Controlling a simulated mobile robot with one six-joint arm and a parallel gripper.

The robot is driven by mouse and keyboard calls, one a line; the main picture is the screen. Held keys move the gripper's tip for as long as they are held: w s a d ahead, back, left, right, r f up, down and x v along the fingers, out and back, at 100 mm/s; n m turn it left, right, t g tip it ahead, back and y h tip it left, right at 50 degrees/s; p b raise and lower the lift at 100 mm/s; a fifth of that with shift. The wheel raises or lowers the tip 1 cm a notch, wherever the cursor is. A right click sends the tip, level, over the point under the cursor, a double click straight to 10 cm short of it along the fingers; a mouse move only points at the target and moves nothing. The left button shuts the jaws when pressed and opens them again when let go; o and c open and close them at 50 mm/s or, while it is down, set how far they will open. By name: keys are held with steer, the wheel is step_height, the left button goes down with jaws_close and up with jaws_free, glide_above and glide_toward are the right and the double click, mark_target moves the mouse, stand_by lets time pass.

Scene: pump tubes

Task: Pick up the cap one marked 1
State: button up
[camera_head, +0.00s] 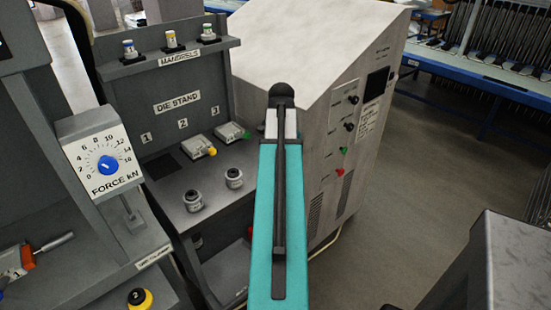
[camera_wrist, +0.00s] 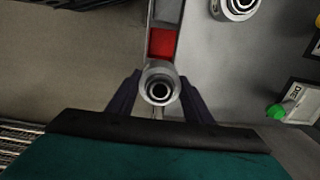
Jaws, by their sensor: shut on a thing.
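In the wrist view my gripper (camera_wrist: 158,92) is shut on a silver, round cap (camera_wrist: 160,75) with a dark bore, seen end-on between the two dark fingers. No number can be read on it. Another similar round piece (camera_wrist: 240,6) is cut off at the top edge of that view. In the head view two round grey-and-white pieces, one to the left (camera_head: 193,201) and one to the right (camera_head: 234,178), stand on the front of the grey die stand (camera_head: 165,180). My gripper and the held cap are hidden behind my teal arm in the head view.
Several mandrels (camera_head: 171,41) stand on the shelf above. A force dial (camera_head: 105,162) is at the left, a pale control cabinet (camera_head: 335,130) behind my arm.

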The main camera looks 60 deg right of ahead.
steer(key=s+a, duration=0.3)
steer(key=s, duration=0.2)
steer(key=shift+a+r+b, duration=0.3)
steer(key=shift+b, duration=0.15)
